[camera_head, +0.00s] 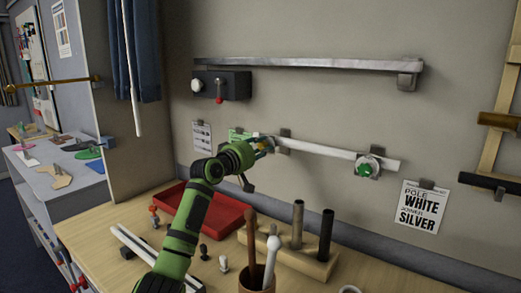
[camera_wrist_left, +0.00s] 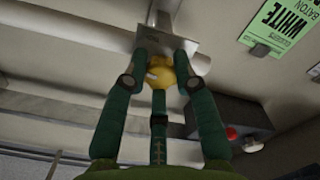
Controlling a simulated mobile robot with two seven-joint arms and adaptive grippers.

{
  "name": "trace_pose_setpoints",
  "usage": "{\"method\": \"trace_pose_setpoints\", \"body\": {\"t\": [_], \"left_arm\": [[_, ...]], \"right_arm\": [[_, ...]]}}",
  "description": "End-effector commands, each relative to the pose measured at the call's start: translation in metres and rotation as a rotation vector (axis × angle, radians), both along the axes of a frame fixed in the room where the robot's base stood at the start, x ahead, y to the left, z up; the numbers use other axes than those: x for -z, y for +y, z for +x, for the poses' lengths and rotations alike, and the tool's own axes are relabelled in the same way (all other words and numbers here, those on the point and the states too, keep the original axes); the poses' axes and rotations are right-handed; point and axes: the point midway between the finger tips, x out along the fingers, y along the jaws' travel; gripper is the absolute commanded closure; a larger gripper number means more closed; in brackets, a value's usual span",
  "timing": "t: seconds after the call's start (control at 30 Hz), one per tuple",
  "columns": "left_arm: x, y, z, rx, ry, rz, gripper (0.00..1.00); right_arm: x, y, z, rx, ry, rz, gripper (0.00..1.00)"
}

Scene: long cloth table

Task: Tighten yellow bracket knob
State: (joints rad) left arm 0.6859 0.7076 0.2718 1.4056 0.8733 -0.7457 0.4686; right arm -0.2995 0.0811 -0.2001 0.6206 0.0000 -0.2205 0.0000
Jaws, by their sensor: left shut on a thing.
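The yellow knob (camera_wrist_left: 162,77) sits under a grey metal bracket (camera_wrist_left: 165,42) that carries a white pole (camera_wrist_left: 60,28) on the wall. My left gripper (camera_wrist_left: 159,84) has its green fingers around the yellow knob and is shut on it. In the head view my left gripper (camera_head: 262,146) reaches the left end of the white pole (camera_head: 325,151) and mostly hides the knob and bracket there. A green knob (camera_head: 367,169) sits on the bracket near the pole's right end. My right gripper is not in view.
A long silver rail (camera_head: 310,64) and a dark box with a red-tipped lever (camera_head: 222,86) are on the wall above. Below, the wooden table holds a red tray (camera_head: 205,208), a block with upright rods (camera_head: 290,250) and a brown cup (camera_head: 256,282). A printed sign (camera_head: 422,208) hangs right.

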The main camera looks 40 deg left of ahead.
Motion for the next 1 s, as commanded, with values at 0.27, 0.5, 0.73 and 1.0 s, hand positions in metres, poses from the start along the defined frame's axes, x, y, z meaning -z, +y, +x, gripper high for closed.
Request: {"method": "trace_pose_setpoints", "body": {"t": [0.27, 0.5, 0.73, 1.0], "left_arm": [[-0.001, 0.000, 0.000, -0.001, -0.001, 0.006, 1.00], [-0.001, 0.000, 0.000, -0.001, -0.002, 0.005, 0.48], [-0.001, 0.000, 0.000, 0.000, -0.001, 0.004, 0.48], [0.000, -0.001, -0.016, -0.001, 0.000, 0.007, 0.48]], "right_arm": [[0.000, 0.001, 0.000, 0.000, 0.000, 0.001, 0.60], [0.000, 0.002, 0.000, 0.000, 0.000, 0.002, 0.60], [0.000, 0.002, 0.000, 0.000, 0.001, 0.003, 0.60], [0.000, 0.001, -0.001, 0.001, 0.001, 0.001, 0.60]]}}
